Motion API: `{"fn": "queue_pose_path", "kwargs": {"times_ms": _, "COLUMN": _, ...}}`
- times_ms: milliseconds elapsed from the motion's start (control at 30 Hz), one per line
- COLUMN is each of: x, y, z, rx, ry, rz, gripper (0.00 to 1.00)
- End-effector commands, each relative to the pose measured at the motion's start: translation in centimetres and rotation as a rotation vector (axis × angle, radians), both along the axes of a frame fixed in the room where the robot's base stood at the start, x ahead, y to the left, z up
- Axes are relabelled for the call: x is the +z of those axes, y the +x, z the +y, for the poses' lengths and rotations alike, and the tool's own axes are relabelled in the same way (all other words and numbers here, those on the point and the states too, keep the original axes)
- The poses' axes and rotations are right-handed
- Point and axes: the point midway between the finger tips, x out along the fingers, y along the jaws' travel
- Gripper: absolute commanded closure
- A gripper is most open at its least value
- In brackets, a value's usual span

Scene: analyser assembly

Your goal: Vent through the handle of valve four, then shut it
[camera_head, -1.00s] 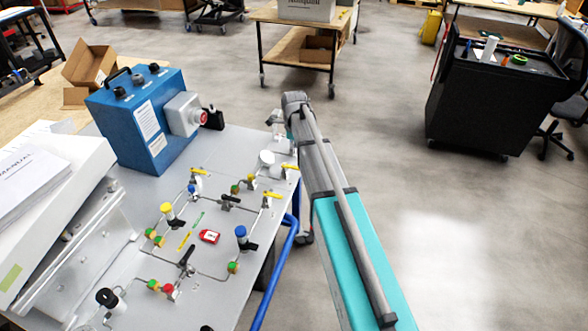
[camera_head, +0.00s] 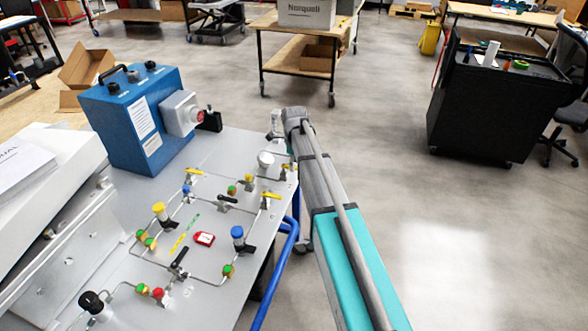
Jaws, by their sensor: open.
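A grey panel (camera_head: 225,146) carries thin steel tubing and several valves. Black handles show near the centre (camera_head: 228,199) and at the front (camera_head: 178,262). No readable number shows which one is valve four. My arm runs up along the panel's right edge to a grey joint, and parts beyond it are hidden. I cannot make out my gripper or its fingers.
A blue box with a handle (camera_head: 137,120) stands at the panel's back. A white, sloped housing (camera_head: 62,185) borders the left. Floor to the right is clear up to a black cart (camera_head: 480,105).

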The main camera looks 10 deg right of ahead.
Motion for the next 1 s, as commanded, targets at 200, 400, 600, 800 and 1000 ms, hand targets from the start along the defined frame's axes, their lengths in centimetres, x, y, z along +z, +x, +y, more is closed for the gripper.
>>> {"fn": "queue_pose_path", "kwargs": {"times_ms": 200, "x": -0.77, "y": 0.00, "z": 0.00, "rx": 0.000, "ry": 0.000, "rz": 0.000, "gripper": 0.43}}
{"fn": "queue_pose_path", "kwargs": {"times_ms": 400, "x": -0.77, "y": 0.00, "z": 0.01, "rx": 0.000, "ry": 0.000, "rz": 0.000, "gripper": 0.43}}
{"fn": "queue_pose_path", "kwargs": {"times_ms": 600, "x": -0.76, "y": 0.00, "z": 0.02, "rx": 0.000, "ry": 0.000, "rz": 0.000, "gripper": 0.52}}
{"fn": "queue_pose_path", "kwargs": {"times_ms": 800, "x": -0.76, "y": 0.01, "z": 0.03, "rx": 0.000, "ry": 0.000, "rz": 0.000, "gripper": 0.89}}
{"fn": "queue_pose_path", "kwargs": {"times_ms": 1000, "x": -0.77, "y": 0.00, "z": 0.04, "rx": 0.001, "ry": 0.000, "rz": 0.000, "gripper": 1.00}}
